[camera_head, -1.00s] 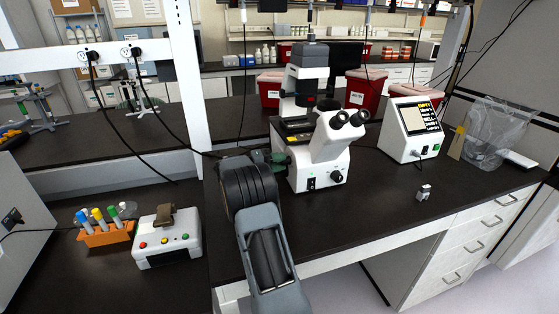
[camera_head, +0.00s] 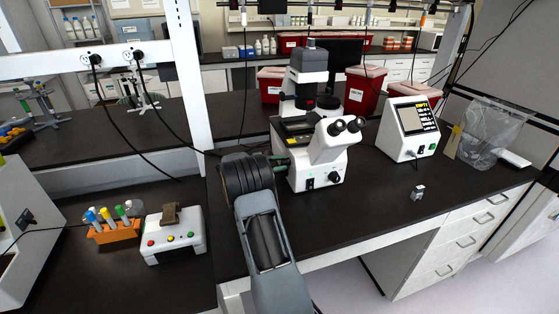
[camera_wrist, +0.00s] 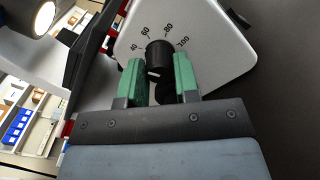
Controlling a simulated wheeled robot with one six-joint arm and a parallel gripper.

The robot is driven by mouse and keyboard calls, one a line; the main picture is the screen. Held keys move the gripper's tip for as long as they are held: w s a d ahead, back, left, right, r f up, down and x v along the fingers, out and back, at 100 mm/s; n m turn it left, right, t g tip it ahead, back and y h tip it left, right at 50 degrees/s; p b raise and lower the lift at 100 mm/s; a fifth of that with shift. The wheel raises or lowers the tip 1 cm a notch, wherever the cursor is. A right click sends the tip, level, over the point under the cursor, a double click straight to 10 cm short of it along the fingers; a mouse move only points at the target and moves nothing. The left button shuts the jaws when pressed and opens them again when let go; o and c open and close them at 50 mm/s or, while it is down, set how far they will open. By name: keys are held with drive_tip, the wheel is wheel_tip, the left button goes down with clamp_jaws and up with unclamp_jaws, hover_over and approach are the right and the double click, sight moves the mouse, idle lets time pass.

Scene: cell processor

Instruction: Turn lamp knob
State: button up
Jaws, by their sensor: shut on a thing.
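The microscope (camera_head: 328,150) stands upright on the dark bench in the head view, with its eyepieces facing front. In the wrist view, the black lamp knob (camera_wrist: 158,56) sits on the microscope's white side panel (camera_wrist: 205,30), with a printed dial of numbers around it. A white mark shows on the knob's lower edge. My gripper (camera_wrist: 160,78) has green fingers on either side of the knob and is shut on it. In the head view my arm hides most of the gripper; a bit of green shows at the microscope's left side.
A white box with coloured buttons (camera_head: 174,240) and an orange tube rack (camera_head: 114,232) stand on the left. A device with a screen (camera_head: 410,130) and a small metal block (camera_head: 417,192) are on the right. Red bins (camera_head: 362,90) stand behind.

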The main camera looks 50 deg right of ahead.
drive_tip(key=shift+n+p, duration=0.3)
drive_tip(key=shift+n, duration=0.3)
drive_tip(key=o, duration=0.9)
drive_tip(key=b+v, duration=0.2)
drive_tip(key=v, duration=1.2)
drive_tip(key=shift+s+b, duration=0.1)
drive_tip(key=shift+b, duration=0.2)
